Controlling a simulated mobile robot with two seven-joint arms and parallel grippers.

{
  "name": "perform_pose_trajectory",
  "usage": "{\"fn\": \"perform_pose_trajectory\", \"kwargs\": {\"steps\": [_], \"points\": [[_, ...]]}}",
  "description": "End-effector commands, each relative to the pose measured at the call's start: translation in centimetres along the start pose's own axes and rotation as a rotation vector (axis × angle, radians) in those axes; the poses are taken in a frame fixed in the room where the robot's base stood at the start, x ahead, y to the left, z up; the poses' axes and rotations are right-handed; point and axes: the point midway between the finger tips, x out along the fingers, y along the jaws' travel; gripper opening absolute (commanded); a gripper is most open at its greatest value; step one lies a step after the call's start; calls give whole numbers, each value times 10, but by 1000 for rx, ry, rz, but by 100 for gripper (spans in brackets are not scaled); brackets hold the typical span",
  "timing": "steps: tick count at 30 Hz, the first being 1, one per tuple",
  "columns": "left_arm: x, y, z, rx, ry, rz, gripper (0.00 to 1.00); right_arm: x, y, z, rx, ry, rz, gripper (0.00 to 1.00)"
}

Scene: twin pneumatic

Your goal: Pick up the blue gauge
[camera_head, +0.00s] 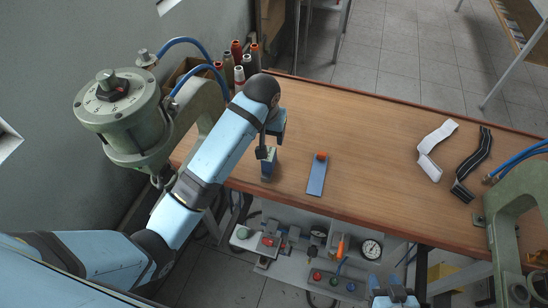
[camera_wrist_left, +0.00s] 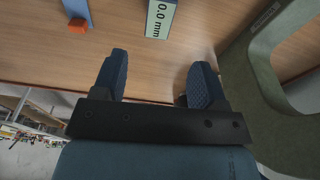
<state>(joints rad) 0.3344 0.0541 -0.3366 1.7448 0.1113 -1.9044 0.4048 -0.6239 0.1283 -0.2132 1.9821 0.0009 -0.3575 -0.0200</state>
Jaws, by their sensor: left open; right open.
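My right gripper (camera_head: 391,286) is open at the bottom of the head view, in front of the table edge, far from the gauge.
A green press (camera_head: 122,115) stands at the left and another (camera_head: 520,210) at the right. White (camera_head: 432,150) and black (camera_head: 472,162) straps lie right. A "0.0 mm" label (camera_wrist_left: 158,18) shows in the wrist view. The table centre is clear.

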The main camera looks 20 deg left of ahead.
Motion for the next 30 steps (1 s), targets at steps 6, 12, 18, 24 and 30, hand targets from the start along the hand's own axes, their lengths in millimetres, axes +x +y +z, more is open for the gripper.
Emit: {"fn": "perform_pose_trajectory", "kwargs": {"steps": [6, 12, 18, 24, 30], "points": [[44, -1, 1, 0, -3, -2, 66, -6, -1, 1, 2, -8, 1, 43], [64, 0, 1, 0, 0, -1, 66, -6, 0, -1, 1, -7, 3, 43], [83, 2, 8, 1, -2, -2, 66, -8, 2, -11, -1, 0, 5, 43], [111, 3, 11, 0, 0, -1, 66, -7, 3, -14, 29, -2, 16, 43], [118, 3, 11, 0, 1, 0, 66, -5, 1, -11, 43, -8, 19, 43]]}}
